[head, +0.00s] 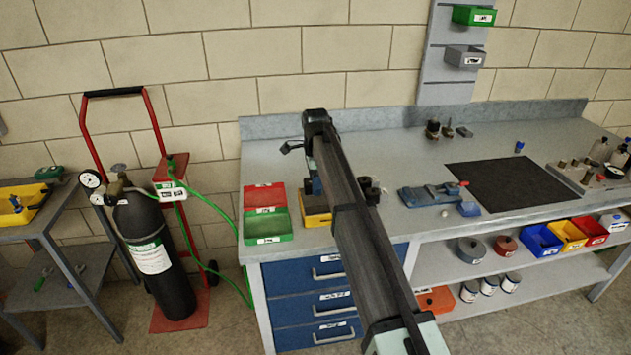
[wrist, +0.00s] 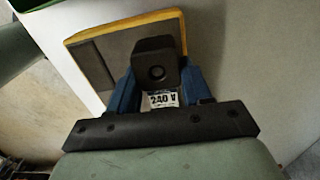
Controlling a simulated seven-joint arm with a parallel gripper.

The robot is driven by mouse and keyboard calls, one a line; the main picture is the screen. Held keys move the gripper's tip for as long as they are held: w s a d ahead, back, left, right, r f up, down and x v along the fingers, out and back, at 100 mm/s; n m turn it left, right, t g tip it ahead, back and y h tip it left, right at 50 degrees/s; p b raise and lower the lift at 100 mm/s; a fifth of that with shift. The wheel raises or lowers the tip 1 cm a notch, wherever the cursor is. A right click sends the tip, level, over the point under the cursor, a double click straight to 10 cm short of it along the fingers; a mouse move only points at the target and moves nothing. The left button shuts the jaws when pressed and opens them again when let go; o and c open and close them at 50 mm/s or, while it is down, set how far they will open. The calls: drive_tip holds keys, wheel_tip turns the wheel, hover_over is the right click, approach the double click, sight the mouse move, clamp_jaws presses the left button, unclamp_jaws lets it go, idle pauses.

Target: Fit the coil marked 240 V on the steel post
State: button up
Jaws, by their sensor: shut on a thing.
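The coil marked 240 V (wrist: 160,98) is a black block with a round hole in its upper face and a white label facing the wrist camera. My gripper (wrist: 160,76) is shut on it, with a blue finger on each side. The coil is over a yellow-edged tray (wrist: 86,36) with a grey inner surface; I cannot tell whether it touches it. In the head view, my arm hides the coil and much of the yellow tray (head: 316,218) on the bench. I cannot make out the steel post in either view.
Red and green bins (head: 268,226) stand left of the yellow tray. Small dark parts (head: 370,188) stand close on its right, partly behind my arm. A blue vise-like tool (head: 430,195) and a black mat (head: 512,182) lie farther right. The bench's back left is clear.

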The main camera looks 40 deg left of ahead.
drive_tip(key=o, duration=1.7)
drive_tip(key=shift+r, duration=0.1)
drive_tip(key=shift+r, duration=3.35)
